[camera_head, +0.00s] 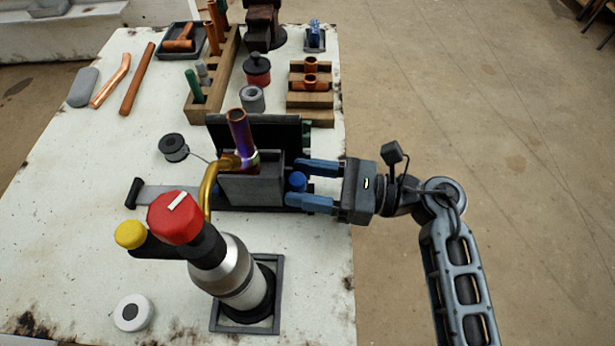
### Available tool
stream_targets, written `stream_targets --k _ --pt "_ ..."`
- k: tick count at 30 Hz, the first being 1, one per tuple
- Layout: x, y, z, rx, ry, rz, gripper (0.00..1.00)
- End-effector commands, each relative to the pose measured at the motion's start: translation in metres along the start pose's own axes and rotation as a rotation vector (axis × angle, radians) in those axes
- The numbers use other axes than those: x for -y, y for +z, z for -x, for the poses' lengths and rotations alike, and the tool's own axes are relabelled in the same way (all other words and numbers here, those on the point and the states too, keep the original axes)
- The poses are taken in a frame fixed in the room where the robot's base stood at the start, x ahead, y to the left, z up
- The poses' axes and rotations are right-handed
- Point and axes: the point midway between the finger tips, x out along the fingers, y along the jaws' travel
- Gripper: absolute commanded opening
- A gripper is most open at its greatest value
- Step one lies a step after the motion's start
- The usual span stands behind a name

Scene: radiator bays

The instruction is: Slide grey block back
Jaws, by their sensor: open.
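The grey block (252,190) stands upright in the middle of the white table, on a dark rail or base. A blue knob (297,182) sticks out from its right side. My gripper (312,187) comes in from the right with its two blue fingers apart, one on the far side and one on the near side of the knob. I cannot tell whether the fingers touch it. A copper pipe (239,136) with a heat-stained fitting stands at the block's top, and a brass-coloured torch tube (209,190) ends beside it. The block's near left part is partly hidden by the tube.
A torch (237,275) with a red knob stands in a square frame at the front. A dark panel (285,133) stands behind the block. A solder spool (173,147), a wooden rack (213,99) and wooden blocks with copper fittings (310,85) stand farther back. The table's right edge lies under my gripper.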

Motion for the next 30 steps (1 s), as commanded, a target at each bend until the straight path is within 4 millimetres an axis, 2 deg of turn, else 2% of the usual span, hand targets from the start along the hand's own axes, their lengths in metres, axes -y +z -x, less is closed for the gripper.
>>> stream_targets --k 6,23,30 --pt "-0.0001 -0.0001 -0.0002 0.0 0.0 0.0 0.55" --pt "-0.0003 0.0 -0.0001 0.0 0.001 -0.001 0.01" --pt "-0.0005 -0.0001 -0.0001 0.0 0.002 -0.001 0.0"
